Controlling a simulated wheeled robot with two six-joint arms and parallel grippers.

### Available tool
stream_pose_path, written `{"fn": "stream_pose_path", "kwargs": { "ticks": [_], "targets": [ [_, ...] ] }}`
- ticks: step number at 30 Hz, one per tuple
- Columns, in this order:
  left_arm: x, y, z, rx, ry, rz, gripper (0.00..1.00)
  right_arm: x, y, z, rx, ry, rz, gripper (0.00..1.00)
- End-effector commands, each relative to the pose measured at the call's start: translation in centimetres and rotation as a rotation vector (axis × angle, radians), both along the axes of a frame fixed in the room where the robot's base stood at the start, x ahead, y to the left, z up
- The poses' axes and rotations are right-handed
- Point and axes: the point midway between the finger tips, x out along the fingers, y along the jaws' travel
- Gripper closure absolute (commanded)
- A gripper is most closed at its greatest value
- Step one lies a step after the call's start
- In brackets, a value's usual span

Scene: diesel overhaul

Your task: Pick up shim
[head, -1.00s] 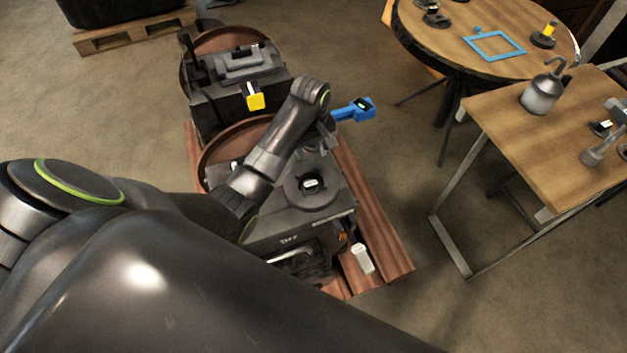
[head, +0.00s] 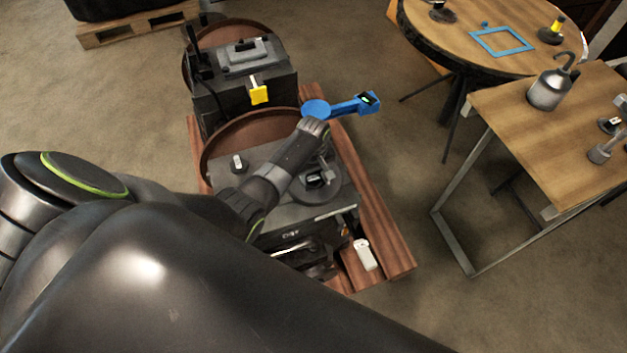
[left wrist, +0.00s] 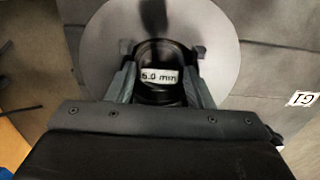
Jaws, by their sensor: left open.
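The shim (head: 309,193) appears to be a round grey disc with a dark centre piece, lying on top of the front engine block. My left gripper (head: 322,168) is over the disc. Its fingers (left wrist: 160,85) are open, one on each side of the dark centre piece. I cannot tell whether they touch it. My right gripper is not in view.
The front block (head: 262,218) stands on a reddish-brown base (head: 375,215). A blue tool (head: 340,106) is just behind my gripper. A second block (head: 225,100) with a yellow tag (head: 259,94) stands farther back. Wooden tables (head: 545,140) are at right; floor lies between.

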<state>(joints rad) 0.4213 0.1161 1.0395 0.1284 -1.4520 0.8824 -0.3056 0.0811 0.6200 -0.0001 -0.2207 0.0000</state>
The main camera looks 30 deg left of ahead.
Motion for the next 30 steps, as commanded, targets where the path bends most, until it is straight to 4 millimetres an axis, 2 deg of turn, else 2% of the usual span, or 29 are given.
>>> {"fn": "stream_pose_path", "kwargs": {
  "ticks": [8, 16, 17, 25, 30],
  "targets": [
    [0.0, 0.0, -0.4, 0.000, -0.001, 0.000, 0.53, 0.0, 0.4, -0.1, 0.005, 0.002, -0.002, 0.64],
    [0.0, 0.0, -0.3, 0.001, -0.001, 0.000, 0.85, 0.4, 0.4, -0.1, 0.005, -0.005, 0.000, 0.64],
    [0.1, 0.0, -0.3, 0.000, -0.001, 0.000, 0.87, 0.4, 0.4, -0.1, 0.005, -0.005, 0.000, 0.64],
    [0.1, 0.0, 0.1, 0.000, -0.003, 0.000, 0.87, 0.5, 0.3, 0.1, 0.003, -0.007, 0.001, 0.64],
    [0.1, 0.0, 2.4, 0.000, -0.006, 0.000, 0.87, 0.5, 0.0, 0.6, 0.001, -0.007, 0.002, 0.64]
  ]
}}
